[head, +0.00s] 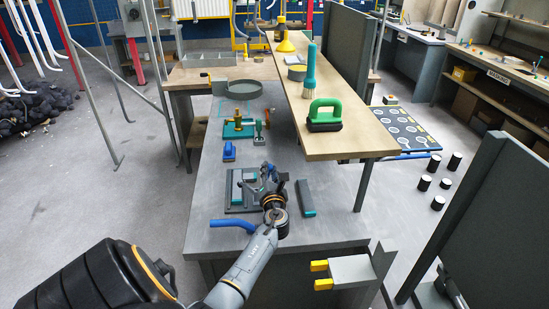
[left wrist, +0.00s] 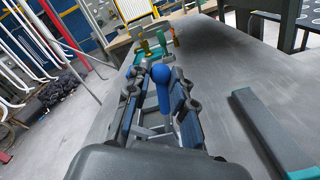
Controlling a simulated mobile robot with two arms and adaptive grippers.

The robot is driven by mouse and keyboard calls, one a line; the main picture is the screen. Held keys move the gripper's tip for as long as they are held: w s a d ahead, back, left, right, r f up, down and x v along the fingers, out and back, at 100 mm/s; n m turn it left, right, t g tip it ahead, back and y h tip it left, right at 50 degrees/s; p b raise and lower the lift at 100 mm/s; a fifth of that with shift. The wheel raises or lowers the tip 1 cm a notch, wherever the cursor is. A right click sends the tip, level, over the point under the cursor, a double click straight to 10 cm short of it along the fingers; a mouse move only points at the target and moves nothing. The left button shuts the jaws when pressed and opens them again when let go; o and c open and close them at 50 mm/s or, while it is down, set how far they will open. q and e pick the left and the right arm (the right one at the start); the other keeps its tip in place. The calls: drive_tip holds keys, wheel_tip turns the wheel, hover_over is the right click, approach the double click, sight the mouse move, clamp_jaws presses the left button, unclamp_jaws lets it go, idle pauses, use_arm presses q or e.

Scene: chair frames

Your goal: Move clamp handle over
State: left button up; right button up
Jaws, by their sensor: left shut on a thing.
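My left gripper (head: 268,178) reaches over the grey bench from the front, beside a flat dark plate with teal strips (head: 240,192). In the left wrist view, the gripper (left wrist: 161,108) is shut on a blue, round-ended clamp handle (left wrist: 161,84), which stands up between its two fingers. Grey metal links show below the handle, partly hidden by the fingers. The handle's lower end and the clamp's base are hidden there. In the head view, the gripper largely hides the handle. My right gripper is in neither view.
A dark bar with a teal end (head: 306,198) lies right of the gripper. A bent blue tube (head: 232,224) lies at the front left. A raised wooden shelf (head: 345,146) overhangs the bench's right side.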

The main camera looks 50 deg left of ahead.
use_arm(q)
drive_tip(key=shift+s+a+r, duration=0.15)
drive_tip(key=shift+s+a, duration=0.25)
drive_tip(key=shift+s, duration=0.15)
drive_tip(key=shift+s+a+p, duration=0.1)
drive_tip(key=shift+p, duration=0.2)
drive_tip(key=shift+o, duration=0.2)
drive_tip(key=shift+s+a, duration=0.3)
drive_tip(key=shift+s, duration=0.1)
drive_tip(key=o, duration=0.9)
drive_tip(key=shift+s+a, duration=0.1)
drive_tip(key=shift+o, duration=0.2)
